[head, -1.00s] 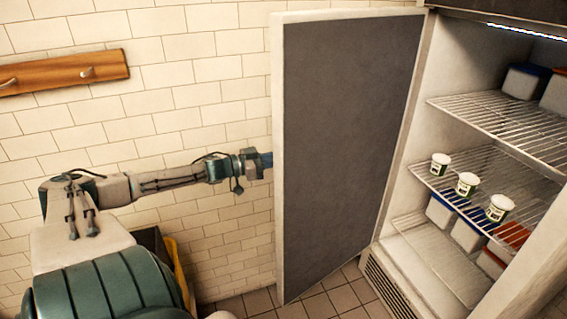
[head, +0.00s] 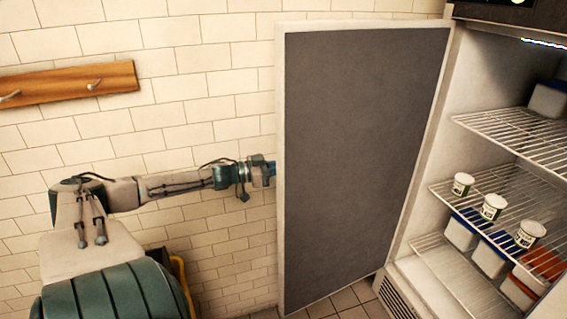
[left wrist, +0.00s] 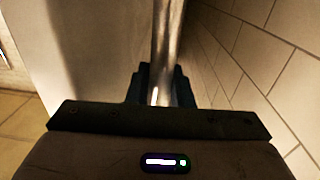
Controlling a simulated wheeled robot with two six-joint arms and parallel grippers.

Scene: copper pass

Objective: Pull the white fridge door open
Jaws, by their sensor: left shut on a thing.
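The fridge door (head: 362,165) stands wide open in the head view, its grey inner face toward me and its white edge on the left. My left arm reaches in from the left, and its gripper (head: 268,172) goes behind the door's left edge. In the left wrist view, a metal bar handle (left wrist: 166,45) runs between the fingers of my left gripper (left wrist: 163,88), which is shut on it. The white outer face of the door (left wrist: 95,45) is left of the handle. My right gripper is not in view.
The open fridge has wire shelves (head: 520,135) with small tubs (head: 493,207) and lidded boxes (head: 490,258). A tiled wall (head: 215,60) is close behind the door and handle. A wooden hook rail (head: 70,85) hangs on the left.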

